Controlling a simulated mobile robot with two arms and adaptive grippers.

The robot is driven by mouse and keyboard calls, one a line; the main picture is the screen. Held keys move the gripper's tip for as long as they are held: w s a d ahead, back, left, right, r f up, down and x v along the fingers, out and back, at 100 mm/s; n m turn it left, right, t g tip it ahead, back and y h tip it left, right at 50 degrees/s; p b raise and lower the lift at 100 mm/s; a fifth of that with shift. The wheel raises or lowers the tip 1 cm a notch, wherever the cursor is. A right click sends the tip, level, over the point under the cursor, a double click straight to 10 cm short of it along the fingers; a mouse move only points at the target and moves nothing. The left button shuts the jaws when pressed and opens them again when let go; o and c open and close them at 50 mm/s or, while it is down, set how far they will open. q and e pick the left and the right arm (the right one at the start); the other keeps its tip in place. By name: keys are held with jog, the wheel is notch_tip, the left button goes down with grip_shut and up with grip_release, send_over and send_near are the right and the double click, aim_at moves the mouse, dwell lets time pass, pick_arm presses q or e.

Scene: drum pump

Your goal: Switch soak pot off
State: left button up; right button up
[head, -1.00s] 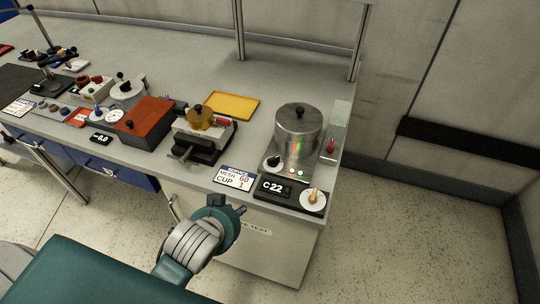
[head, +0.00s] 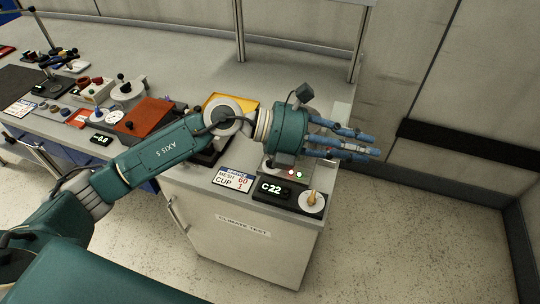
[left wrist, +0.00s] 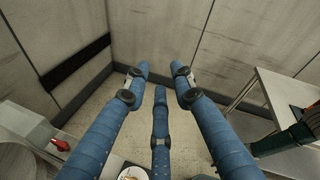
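My left gripper (head: 368,143) reaches in from the left over the right end of the bench, fingers pointing right. Its three blue fingers are spread and empty, as the left wrist view shows (left wrist: 160,77). The hand hides most of the steel soak pot in the head view; part of the pot shows at the lower left of the left wrist view (left wrist: 14,160). A red lever (left wrist: 61,145) on a grey panel shows beside it. The C22 display (head: 272,188) and a dial with a yellow knob (head: 313,200) are at the bench's front edge. My right gripper is not seen.
A MESH/CUP card (head: 233,179) lies left of the display. A yellow tray (head: 240,103) and an orange-topped box (head: 148,115) stand further left. A rack post (head: 355,58) rises at the back right. Floor and wall lie beyond the bench end.

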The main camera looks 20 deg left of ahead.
pick_arm(q)
jog(key=w+a+f+m+y, duration=0.15)
jog(key=a+f+y, duration=0.25)
jog(key=a, duration=0.4)
jog(key=w+a+f+y, duration=0.3)
jog(key=a+y, duration=0.1)
jog(key=a, duration=0.4)
jog(key=w+a+f+y, duration=0.2)
jog(key=a+f+y, duration=0.2)
jog(key=a, duration=0.5)
jog(key=p+x, duration=0.1)
jog(key=x, duration=0.2)
jog(key=p+x, duration=0.1)
jog(key=x, duration=0.2)
jog(key=d+p+x, duration=0.1)
jog(key=x, duration=0.2)
jog(key=shift+s+r, duration=0.1)
jog(key=shift+d+f, duration=0.15)
jog(key=shift+f, duration=0.45)
grip_shut()
